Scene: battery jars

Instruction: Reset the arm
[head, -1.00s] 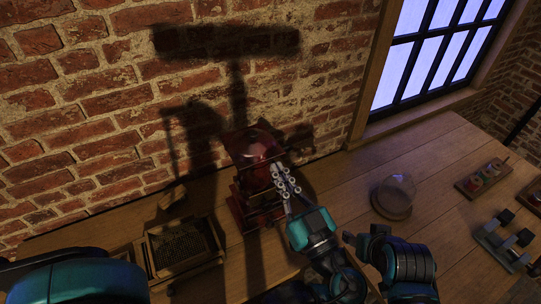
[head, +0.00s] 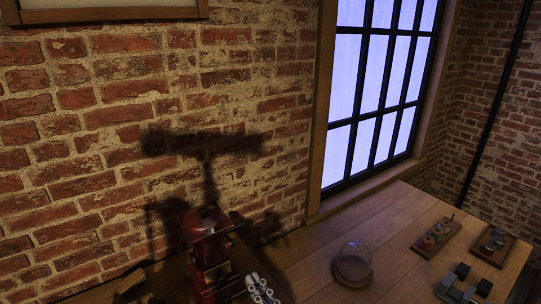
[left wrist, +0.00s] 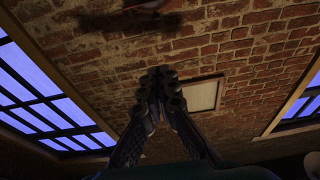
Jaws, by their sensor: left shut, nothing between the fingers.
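My left gripper (head: 262,287) shows at the bottom edge of the head view, its fingertips together with nothing between them. It is just right of a dark red device (head: 207,250) with a rounded top that stands against the brick wall. The rest of the left arm is cut off by the frame. In the left wrist view, the shut fingers (left wrist: 166,88) point toward the brick wall. My right gripper is in neither view.
A glass dome on a round base (head: 352,264) stands on the wooden table (head: 400,225). Farther right are a tray with coloured round pieces (head: 436,235), another small tray (head: 492,247) and dark dumbbell-like pieces (head: 465,285). Bare tabletop lies around the dome.

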